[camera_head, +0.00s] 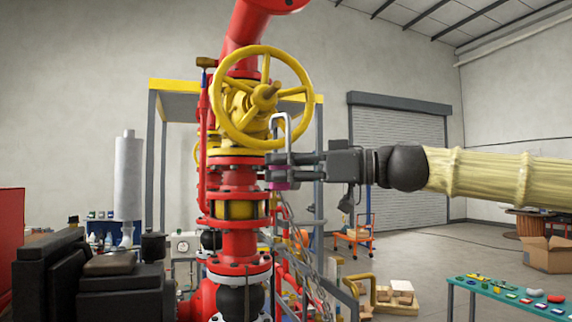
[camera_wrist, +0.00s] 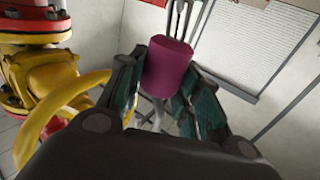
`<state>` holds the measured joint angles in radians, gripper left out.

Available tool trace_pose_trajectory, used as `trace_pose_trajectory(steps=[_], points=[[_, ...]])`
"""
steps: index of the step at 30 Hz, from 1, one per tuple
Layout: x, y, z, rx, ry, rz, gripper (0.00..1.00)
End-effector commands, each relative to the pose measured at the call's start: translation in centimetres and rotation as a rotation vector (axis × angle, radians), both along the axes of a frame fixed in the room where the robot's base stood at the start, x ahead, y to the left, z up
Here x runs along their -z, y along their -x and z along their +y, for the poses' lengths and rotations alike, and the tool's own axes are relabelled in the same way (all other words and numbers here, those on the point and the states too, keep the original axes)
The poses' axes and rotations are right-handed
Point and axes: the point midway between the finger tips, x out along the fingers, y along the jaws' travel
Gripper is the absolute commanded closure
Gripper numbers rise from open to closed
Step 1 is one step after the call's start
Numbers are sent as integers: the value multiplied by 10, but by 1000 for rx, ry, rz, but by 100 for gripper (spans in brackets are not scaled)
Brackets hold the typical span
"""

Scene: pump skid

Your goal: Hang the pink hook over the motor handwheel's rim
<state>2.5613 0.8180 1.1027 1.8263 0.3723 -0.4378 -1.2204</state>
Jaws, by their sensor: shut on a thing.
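The yellow handwheel (camera_head: 225,127) faces me in the head view, mounted on the red and yellow valve pipework. My gripper (camera_head: 273,167) reaches in from the right, just below the wheel's lower right rim, and is shut on the pink hook (camera_head: 279,186). The hook's pale metal loop rises upright above the fingers and overlaps the lower rim in the picture. I cannot tell whether it touches the rim. In the wrist view the pink body (camera_wrist: 167,65) sits between the fingers, the metal part runs up past the top edge, and a yellow curved rim (camera_wrist: 62,103) lies left of the fingers.
Red pipework (camera_head: 238,180) stands directly below and behind the wheel. A chain (camera_head: 310,262) hangs below my gripper. A yellow-topped frame (camera_head: 172,86) stands behind. A green table (camera_head: 515,292) with small items is at lower right.

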Motion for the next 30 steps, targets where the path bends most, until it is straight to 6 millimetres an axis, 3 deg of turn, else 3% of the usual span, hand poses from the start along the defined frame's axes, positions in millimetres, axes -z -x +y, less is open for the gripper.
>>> trace_pose_trajectory(steps=[18, 30], points=[[-1, -29, 10, 0, 0, 1, 93], [0, -35, 12, -1, 1, -2, 93]])
